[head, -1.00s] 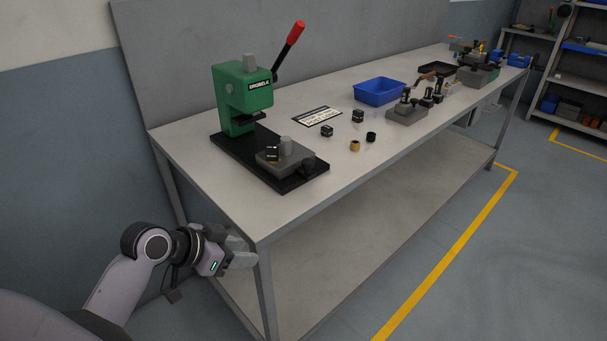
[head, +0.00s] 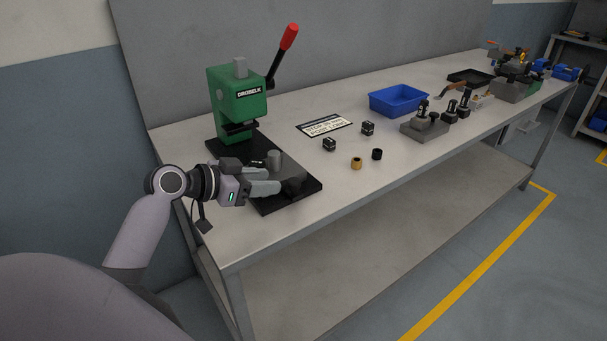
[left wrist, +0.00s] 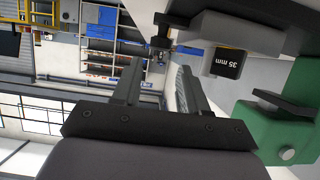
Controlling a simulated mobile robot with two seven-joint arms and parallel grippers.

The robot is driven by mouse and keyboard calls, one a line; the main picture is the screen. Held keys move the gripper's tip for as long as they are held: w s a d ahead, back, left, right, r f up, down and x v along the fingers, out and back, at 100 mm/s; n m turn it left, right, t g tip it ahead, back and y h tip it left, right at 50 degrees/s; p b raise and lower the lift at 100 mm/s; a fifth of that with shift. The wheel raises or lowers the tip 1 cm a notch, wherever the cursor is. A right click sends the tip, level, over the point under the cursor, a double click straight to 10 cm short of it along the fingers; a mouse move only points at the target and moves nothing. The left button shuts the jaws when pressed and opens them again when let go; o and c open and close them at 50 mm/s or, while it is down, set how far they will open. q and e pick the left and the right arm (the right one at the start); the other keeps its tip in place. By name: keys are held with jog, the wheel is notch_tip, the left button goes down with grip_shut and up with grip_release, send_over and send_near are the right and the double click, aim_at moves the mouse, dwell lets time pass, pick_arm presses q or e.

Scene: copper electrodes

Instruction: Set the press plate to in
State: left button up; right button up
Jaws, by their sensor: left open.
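The green press (head: 238,100) stands at the near left of the bench on a black base (head: 268,205), its red-tipped lever (head: 288,42) raised. The press plate is pulled out toward the front of the base, away from under the ram. My gripper hides most of it; its grey post (head: 274,158) and dark front knob (head: 293,187) show. My right gripper is not in view.
A label card (head: 324,127), two small black blocks (head: 329,144) (head: 368,128), a brass ring (head: 356,163) and a black ring (head: 377,154) lie right of the press. A blue bin (head: 398,100) and a grey fixture (head: 425,127) stand farther along.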

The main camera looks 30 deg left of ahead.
aim_at(291, 181)
pick_arm(q)
jog(key=shift+p+x, duration=0.45)
jog(key=shift+x, duration=3)
grip_shut()
jog(key=shift+a, duration=0.1)
